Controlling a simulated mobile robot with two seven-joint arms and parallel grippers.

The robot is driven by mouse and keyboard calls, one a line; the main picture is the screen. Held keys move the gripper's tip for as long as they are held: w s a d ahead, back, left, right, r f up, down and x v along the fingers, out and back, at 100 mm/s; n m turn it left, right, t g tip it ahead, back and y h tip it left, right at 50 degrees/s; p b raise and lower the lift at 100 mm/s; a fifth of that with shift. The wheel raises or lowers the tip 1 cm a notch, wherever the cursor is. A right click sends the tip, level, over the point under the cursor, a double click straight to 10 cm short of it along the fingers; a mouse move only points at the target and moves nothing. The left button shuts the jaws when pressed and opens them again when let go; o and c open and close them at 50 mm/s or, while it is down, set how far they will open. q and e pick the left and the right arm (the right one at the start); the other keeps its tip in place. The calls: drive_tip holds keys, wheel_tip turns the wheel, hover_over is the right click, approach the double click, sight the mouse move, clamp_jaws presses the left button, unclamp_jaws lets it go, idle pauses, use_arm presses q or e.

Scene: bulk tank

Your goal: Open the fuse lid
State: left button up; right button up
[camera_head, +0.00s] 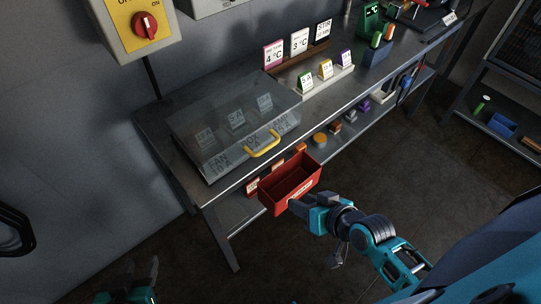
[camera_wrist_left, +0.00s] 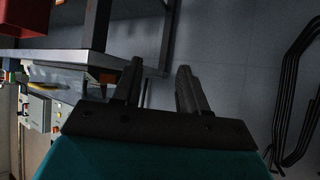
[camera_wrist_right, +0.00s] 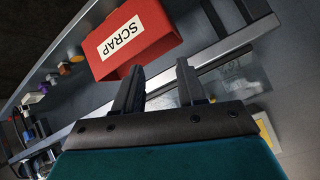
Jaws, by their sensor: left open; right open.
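The fuse lid (camera_head: 190,118) is a clear, boxy cover on the left end of the metal bench, lying down over several labelled cards. Its yellow handle (camera_head: 262,145) is on the front edge, facing the room. My right gripper (camera_head: 298,205) is in front of the bench beside the red bin, apart from the handle; its open, empty fingers also show in the right wrist view (camera_wrist_right: 160,66). My left gripper (camera_head: 136,284) is low at the bottom left, far from the lid; its open, empty fingers show in the left wrist view (camera_wrist_left: 160,66).
A red SCRAP bin (camera_head: 290,186) juts out at the bench front, just below the handle. A yellow switch box (camera_head: 134,24) with a red knob hangs on the wall. Small signs (camera_head: 299,42) stand right of the lid. The floor in front is clear.

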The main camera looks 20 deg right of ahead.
drive_tip(key=f+m+y+b, duration=0.1)
drive_tip(key=w+d+f+m+b, duration=0.1)
drive_tip(key=b, duration=0.1)
drive_tip(key=f+m+y+b, duration=0.1)
drive_tip(key=f+b, duration=0.1)
drive_tip(key=shift+w+d+m+y, duration=0.3)
drive_tip(key=shift+w+d+m, duration=0.05)
drive_tip(key=shift+m, duration=0.05)
drive_tip(key=w+d+r+m+t+y+b, duration=0.3)
drive_tip(key=d+r+m+t+y+b, duration=0.15)
drive_tip(key=r+y+b, duration=0.45)
use_arm(q)
wheel_tip(320, 180, down, 12)
drive_tip(key=w+d, duration=0.1)
drive_tip(key=d, duration=0.1)
drive_tip(key=shift+w+d+h+b, duration=0.25)
drive_tip(key=shift+h+b, duration=0.05)
drive_tip(key=shift+h, duration=0.1)
use_arm(e)
drive_tip(key=shift+t+h, duration=0.25)
drive_tip(key=shift+h, duration=0.45)
drive_tip(key=x, duration=0.8)
drive_tip(key=a+f+x, duration=0.1)
drive_tip(key=x, duration=0.3)
drive_tip(key=shift+s+d, duration=0.1)
drive_tip(key=shift+s, duration=0.25)
drive_tip(key=shift+c, duration=0.4)
clamp_jaws()
